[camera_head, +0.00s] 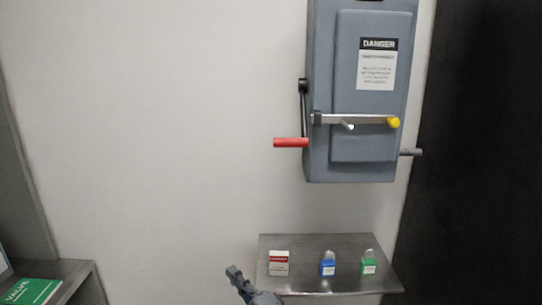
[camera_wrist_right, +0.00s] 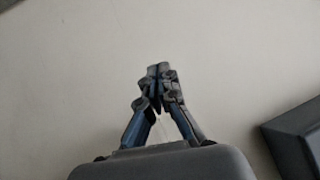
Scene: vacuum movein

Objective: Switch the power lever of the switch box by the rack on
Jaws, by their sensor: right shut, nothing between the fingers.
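The grey switch box (camera_head: 325,150) is fixed to the wall in the upper right of the head view. A power lever with a red handle (camera_head: 290,142) is on its left side; the black arm (camera_head: 303,100) runs down to the red grip, which sticks out to the left. A metal bar with a yellow knob (camera_head: 394,122) crosses the box front. My right gripper (camera_head: 233,272) is below and left of the red handle, apart from it, shut and empty. The right wrist view shows its closed fingertips (camera_wrist_right: 158,70) against the wall. My left gripper is not in view.
A metal shelf (camera_head: 320,250) below the box holds a red-and-white tag box (camera_head: 279,262), a blue padlock (camera_head: 327,264) and a green padlock (camera_head: 368,262). A rack (camera_head: 75,275) with a green book (camera_head: 32,291) is at lower left. The wall between is clear.

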